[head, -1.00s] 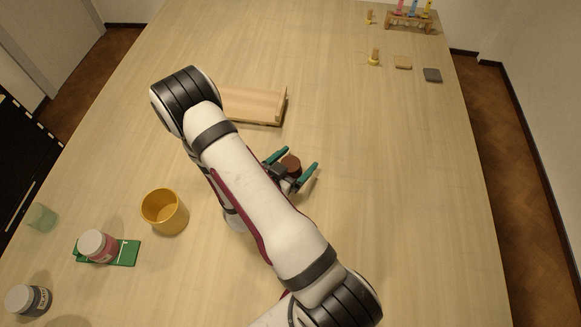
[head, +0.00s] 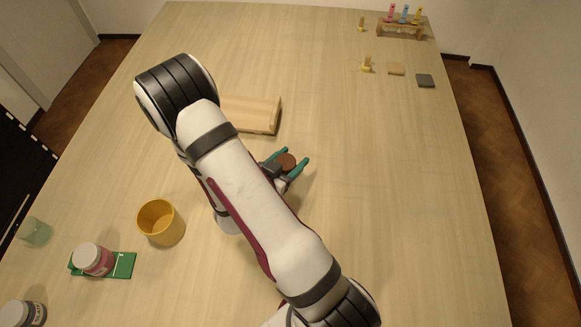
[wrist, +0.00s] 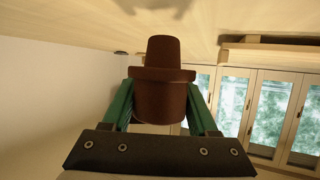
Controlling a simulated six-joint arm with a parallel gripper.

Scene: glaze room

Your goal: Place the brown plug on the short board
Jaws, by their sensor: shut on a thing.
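The brown plug (head: 286,161) is gripped between the green fingers of my gripper (head: 287,167), above the table. In the wrist view the plug (wrist: 162,90) shows a wide collar and a narrower end, with a finger on each side. A pale wooden board (head: 262,112) lies on the table just beyond and left of my gripper. My arm hides its left part; I take it for the short board. A wooden edge, likely the same board, shows at upper right in the wrist view (wrist: 270,42). The plug is apart from the board.
A yellow cup (head: 160,222), a pink-labelled jar (head: 93,260) on a green holder (head: 123,265), a dark-labelled jar (head: 22,313) and a green glass (head: 35,232) stand left. The table's right middle is clear.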

